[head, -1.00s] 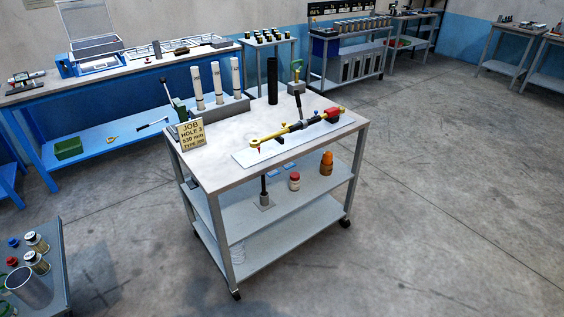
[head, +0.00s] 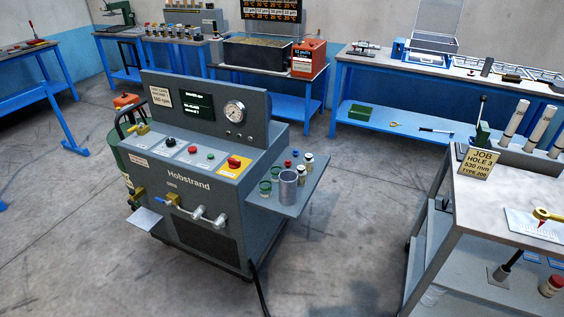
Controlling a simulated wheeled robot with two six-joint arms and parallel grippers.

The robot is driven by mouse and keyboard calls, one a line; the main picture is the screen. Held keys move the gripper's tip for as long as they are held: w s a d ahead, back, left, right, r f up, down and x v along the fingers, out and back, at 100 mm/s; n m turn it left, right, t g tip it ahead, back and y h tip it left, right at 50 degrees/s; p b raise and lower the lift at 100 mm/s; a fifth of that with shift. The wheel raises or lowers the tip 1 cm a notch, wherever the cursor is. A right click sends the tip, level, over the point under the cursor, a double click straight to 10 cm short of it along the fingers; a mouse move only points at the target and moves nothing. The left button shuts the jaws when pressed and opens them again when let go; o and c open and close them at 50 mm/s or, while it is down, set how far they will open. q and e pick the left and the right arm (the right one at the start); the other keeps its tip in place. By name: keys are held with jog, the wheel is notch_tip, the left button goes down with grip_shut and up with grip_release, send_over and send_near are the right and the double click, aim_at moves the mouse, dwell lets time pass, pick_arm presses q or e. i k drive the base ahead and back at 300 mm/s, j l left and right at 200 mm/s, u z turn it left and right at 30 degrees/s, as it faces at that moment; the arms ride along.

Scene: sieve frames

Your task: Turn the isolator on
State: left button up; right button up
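A grey machine marked Hobstrand (head: 188,175) stands left of centre, with a sloped control panel on its front. On the panel are a black knob (head: 170,142), a red button (head: 192,149), a green button (head: 210,156) and a red knob on a yellow plate (head: 234,162). The small labels are too blurred to read, so I cannot tell which control is the isolator or how it is set. A dark display (head: 196,106) with green text and a round gauge (head: 234,110) are on the upright back panel. Neither of my grippers is in view.
A side shelf (head: 288,205) with jars and a metal cup sticks out from the machine's right. A cart (head: 480,200) with a job sign stands at the right. A green cylinder (head: 120,160) is at the machine's left. Floor in front is mostly clear.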

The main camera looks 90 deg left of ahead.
aim_at(234, 164)
jog(key=u, duration=3.3)
jog(key=i, duration=0.1)
